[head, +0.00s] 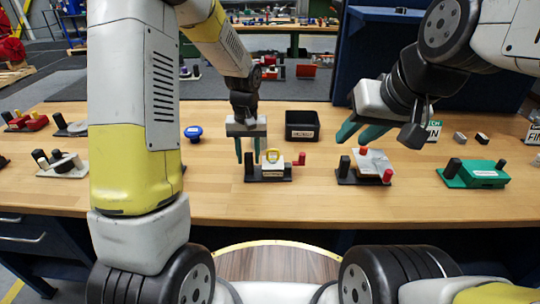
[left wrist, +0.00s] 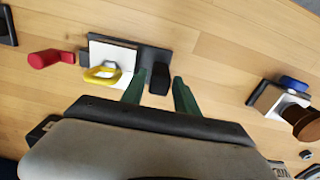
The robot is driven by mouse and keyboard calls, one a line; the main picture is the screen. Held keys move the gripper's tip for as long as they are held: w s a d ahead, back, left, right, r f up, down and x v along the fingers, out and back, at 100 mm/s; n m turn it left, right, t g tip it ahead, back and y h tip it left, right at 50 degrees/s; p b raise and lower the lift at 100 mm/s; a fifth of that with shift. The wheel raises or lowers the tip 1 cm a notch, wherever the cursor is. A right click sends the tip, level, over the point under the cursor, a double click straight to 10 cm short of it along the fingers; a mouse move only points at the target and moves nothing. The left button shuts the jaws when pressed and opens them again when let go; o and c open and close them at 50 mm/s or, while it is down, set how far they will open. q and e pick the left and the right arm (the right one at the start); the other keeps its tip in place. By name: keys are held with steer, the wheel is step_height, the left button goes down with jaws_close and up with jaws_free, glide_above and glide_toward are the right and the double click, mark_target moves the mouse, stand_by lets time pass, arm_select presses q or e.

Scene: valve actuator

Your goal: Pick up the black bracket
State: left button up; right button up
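The left wrist view shows the post (left wrist: 160,78) between the fingers, with gaps visible; contact cannot be told.
A black bin (head: 302,125) stands behind the bracket, and a blue knob part (head: 194,132) lies to its left. A green bracket assembly (head: 475,174) is at the right. A dark blue panel (head: 355,60) rises behind my right arm. The table front is mostly clear.

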mark_target(249, 163)
arm_select(q)
step_height(249, 163, down, 4)
steer(key=shift+w+r, duration=0.1)
steer(key=shift+r, duration=0.05)
jaws_close()
steer(key=shift+r, duration=0.1)
stand_by(1.3)
